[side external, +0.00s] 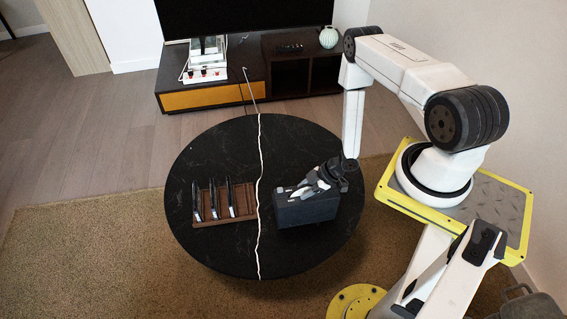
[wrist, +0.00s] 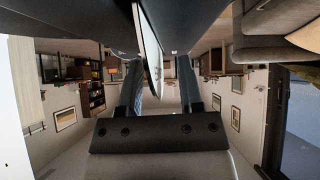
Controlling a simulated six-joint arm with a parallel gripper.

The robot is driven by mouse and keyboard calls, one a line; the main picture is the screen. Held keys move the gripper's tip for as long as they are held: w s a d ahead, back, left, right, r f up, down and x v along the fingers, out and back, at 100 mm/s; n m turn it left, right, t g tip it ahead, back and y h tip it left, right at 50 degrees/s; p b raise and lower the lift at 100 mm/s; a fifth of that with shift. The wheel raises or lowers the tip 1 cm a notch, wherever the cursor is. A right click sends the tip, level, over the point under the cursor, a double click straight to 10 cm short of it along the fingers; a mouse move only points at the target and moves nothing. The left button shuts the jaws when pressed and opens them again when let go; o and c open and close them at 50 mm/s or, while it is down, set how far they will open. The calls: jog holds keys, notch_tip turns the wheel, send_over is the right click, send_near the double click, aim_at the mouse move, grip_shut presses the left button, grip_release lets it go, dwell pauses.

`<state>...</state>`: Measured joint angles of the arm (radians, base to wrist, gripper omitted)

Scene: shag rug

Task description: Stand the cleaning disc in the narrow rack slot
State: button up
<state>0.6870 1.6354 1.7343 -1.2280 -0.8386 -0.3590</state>
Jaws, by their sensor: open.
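The brown rack (side external: 244,204) stands on the left half of a round black table, with several thin dark cases (side external: 213,200) upright in it. My gripper (side external: 302,193) is at the top of a dark grey box (side external: 306,211) on the table's right half. In the wrist view, a thin pale disc (wrist: 151,45) shows nearly edge-on between the two fingers of my gripper (wrist: 160,85). The fingers are apart, with visible space beside the disc. I take it for the cleaning disc; it is hard to make out in the side view. I cannot tell which slot is the narrow one.
A pale cord (side external: 260,170) runs across the black table (side external: 215,150) between the rack and the box. The table top is otherwise clear. A low TV cabinet (side external: 215,97) stands behind on the wooden floor, and a brown rug (side external: 90,240) lies under the table.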

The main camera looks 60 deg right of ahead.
jog(key=shift+w+a+f, duration=0.15)
jog(key=shift+w+f, duration=0.05)
jog(key=shift+f, duration=0.05)
dwell(0.3)
grip_shut()
